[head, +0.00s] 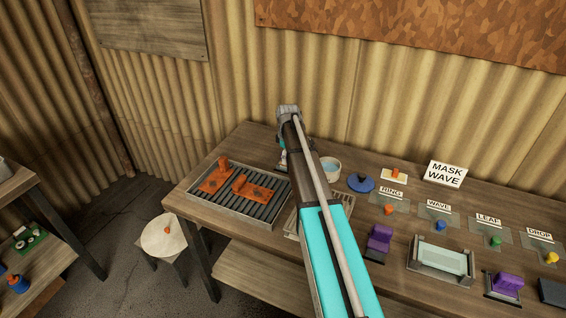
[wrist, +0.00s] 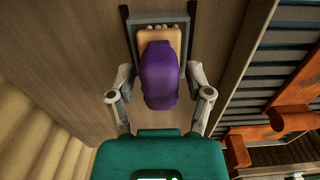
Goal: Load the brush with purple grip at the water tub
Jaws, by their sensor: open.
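The brush with the purple grip (wrist: 160,80) shows in the wrist view, with a tan part above the grip, at a grey holder (wrist: 160,18). My gripper (wrist: 160,90) is open, with one finger on each side of the purple grip. I cannot tell whether the fingers touch it. In the head view my arm reaches over the table's back edge and hides most of the gripper and the brush. The water tub (head: 330,167), a round pale tub with bluish water, stands just right of my arm.
A slatted tray (head: 257,216) with orange pieces stands left of my arm. A blue round thing (head: 361,183), a "MASK WAVE" sign (head: 446,174) and several labelled plates with coloured knobs are on the right. A corrugated wall (head: 400,110) rises behind the table.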

